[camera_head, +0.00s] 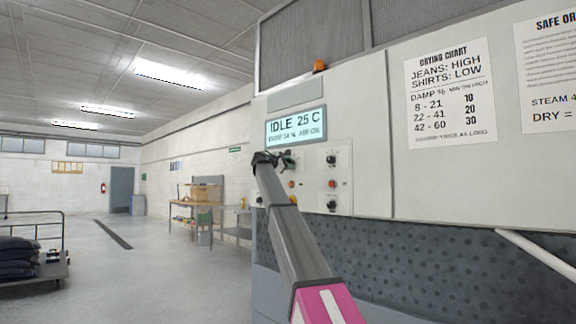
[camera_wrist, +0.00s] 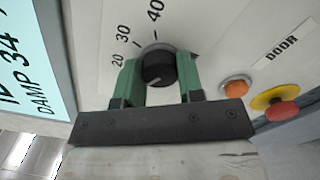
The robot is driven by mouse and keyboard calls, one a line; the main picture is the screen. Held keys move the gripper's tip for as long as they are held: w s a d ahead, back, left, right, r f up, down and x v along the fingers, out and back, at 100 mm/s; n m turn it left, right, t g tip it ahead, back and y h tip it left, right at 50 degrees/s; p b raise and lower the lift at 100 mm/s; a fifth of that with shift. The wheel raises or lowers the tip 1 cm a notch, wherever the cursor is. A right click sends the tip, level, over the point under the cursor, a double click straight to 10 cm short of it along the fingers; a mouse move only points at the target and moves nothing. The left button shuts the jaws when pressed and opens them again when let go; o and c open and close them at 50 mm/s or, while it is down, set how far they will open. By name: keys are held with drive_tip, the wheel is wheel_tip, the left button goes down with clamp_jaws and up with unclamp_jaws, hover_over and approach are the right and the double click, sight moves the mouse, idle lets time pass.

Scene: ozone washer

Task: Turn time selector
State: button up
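The time selector is a round black knob (camera_wrist: 157,66) in the wrist view, with a pale pointer mark on its face and 20, 30 and 40 printed around it. The pointer mark is small, and I cannot tell exactly which number it matches. My gripper (camera_head: 284,160) is at the control panel just below the display in the head view, where it hides this knob. In the wrist view its two green fingers stand on either side of the knob. They are partly closed and appear to lie against its sides.
A lit display (camera_head: 296,126) reads "IDLE 25 C". An orange button (camera_wrist: 237,87) and a red button on a yellow ring (camera_wrist: 281,109) sit right of the knob. More black knobs (camera_head: 332,159) are on the panel. The floor at left is open, with a loaded cart (camera_head: 50,270).

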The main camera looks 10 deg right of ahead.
drive_tip(key=shift+c, duration=1)
drive_tip(key=shift+m, duration=3.8)
drive_tip(key=o, duration=0.9)
drive_tip(key=shift+s, duration=0.1)
